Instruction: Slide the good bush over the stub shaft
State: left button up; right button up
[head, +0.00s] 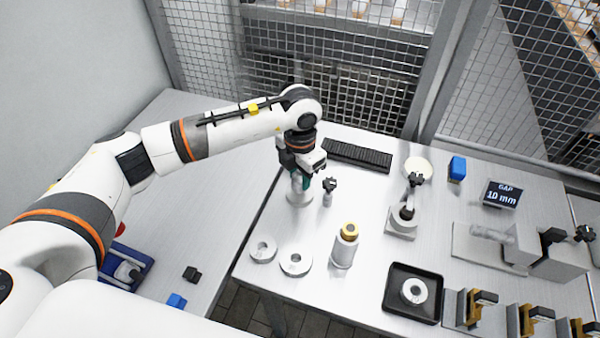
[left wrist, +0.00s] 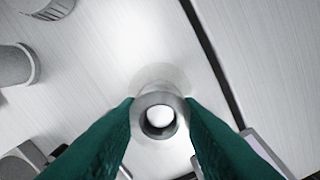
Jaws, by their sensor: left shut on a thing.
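My left gripper (head: 301,181), with green fingers, points down at the table's left part. It is shut on a grey ring-shaped bush (left wrist: 159,116), which sits between the fingertips in the left wrist view. Its bore shows bright white. A pale round piece (head: 299,197) stands directly below the gripper; whether it touches the bush I cannot tell. A short pale horizontal shaft (head: 488,233) projects left from a grey block at the right, apart from the gripper; it looks like the stub shaft. My right gripper is not in view.
Two pale rings (head: 263,249) (head: 296,261) lie at the table's front left. A yellow-topped cylinder (head: 345,246) stands beside them. A black tray (head: 392,309) holds another ring. A small clamp stand (head: 401,222), a black rack (head: 357,156) and a gap display (head: 502,195) stand behind.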

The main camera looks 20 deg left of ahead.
pick_arm(q)
jog(key=shift+f+b, duration=0.8)
jog(key=shift+f, duration=0.2)
jog(key=o, duration=1.1)
notch_tip(320, 180, up, 12)
jog(key=shift+r+b, duration=0.1)
jog(key=shift+b, duration=0.7)
